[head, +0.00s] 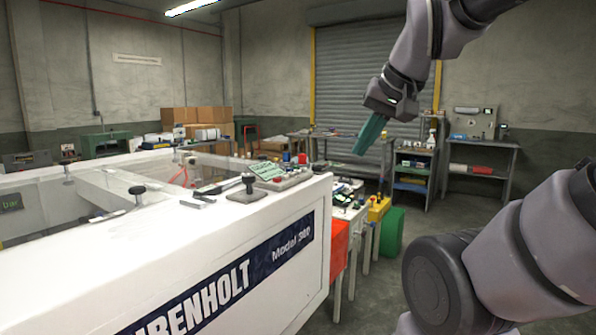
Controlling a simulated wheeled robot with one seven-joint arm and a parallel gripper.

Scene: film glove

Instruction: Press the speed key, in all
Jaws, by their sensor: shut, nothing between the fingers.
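A small control box (289,182) sits at the far right corner of the white machine's top in the head view. A green panel with pale markings (267,171) shows at it, with a red piece (302,158) and a blue piece (286,156) behind. Single keys are too small to read, so I cannot tell which is the speed key. My gripper (362,148) has teal fingers, shut and empty. It hangs in the air, tilted down, to the right of and above the box in the picture, and appears apart from it.
The white machine (225,265) fills the left front. A black-knobbed block (248,188) and loose tools (215,188) lie on its top beside the box. Small tables with an orange bin (339,246) and a green bin (392,232) stand behind it. Open floor lies at right.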

